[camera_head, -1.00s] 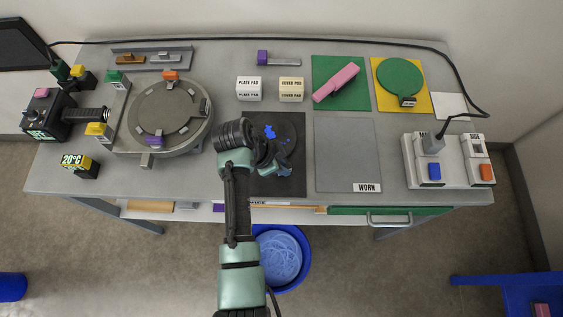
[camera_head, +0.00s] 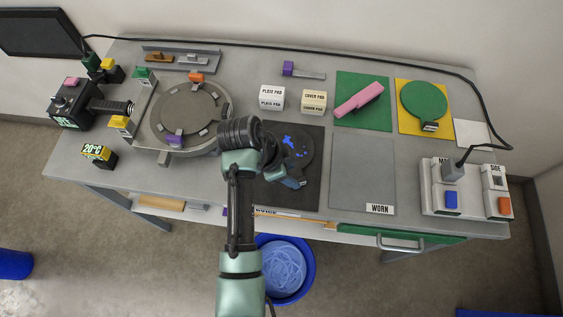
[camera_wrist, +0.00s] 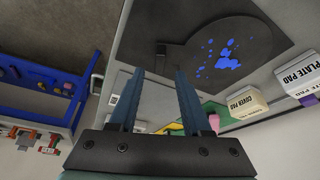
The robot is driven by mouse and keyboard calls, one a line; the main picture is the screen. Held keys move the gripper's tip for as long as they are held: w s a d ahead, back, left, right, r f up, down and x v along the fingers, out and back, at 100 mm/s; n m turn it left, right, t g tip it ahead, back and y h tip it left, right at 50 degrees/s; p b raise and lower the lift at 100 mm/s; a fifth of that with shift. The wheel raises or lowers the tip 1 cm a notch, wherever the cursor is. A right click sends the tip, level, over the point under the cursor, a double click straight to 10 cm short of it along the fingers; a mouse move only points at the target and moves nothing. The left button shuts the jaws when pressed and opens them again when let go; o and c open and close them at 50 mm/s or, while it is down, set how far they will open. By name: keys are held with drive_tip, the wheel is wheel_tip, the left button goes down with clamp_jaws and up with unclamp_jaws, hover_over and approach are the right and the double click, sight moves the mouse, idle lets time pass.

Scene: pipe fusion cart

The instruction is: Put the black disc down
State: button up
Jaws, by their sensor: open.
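The black disc (camera_head: 304,148) lies flat on the dark mat (camera_head: 310,193) near the middle of the table, with blue smears on its face. In the wrist view the disc (camera_wrist: 205,50) shows its round face and a small tab at its edge. My gripper (camera_head: 297,183) is over the near part of the mat, and my arm hides some of the mat. In the wrist view the fingers of my gripper (camera_wrist: 159,78) are spread with nothing between them. They appear apart from the disc and its tab.
A grey mat marked WORN (camera_head: 362,170) is bare to the right. The round fixture (camera_head: 188,115) stands at left. The plate pad box (camera_head: 271,97) and cover pad box (camera_head: 313,102) are behind the dark mat. A blue bin (camera_head: 284,268) stands below the front edge.

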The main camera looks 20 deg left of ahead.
drive_tip(key=v, duration=0.8)
drive_tip(key=w+r+n+t+y, duration=0.2)
drive_tip(key=w+r+t, duration=0.3)
drive_tip(key=w+r, duration=0.55)
drive_tip(key=w+d+r+n+t+y, duration=0.15)
drive_tip(key=r+t, duration=0.25)
drive_tip(key=r, duration=0.7)
drive_tip(key=w+d+r+n+t, duration=0.2)
drive_tip(key=w+d+r+t, duration=0.15)
drive_tip(key=r, duration=0.65)
drive_tip(key=s+d+r+n+t, duration=0.2)
drive_tip(key=s+r+t, duration=0.4)
drive_tip(key=r, duration=0.7)
drive_tip(key=s+d+r+n+t, duration=0.3)
drive_tip(key=s+r+t, duration=0.3)
drive_tip(key=s+r, duration=0.4)
wheel_tip(320, 180, up, 5)
drive_tip(key=shift+s+d+f+n+b, duration=0.15)
drive_tip(key=shift+d+n+b, duration=0.15)
drive_tip(key=shift+d+n, duration=0.05)
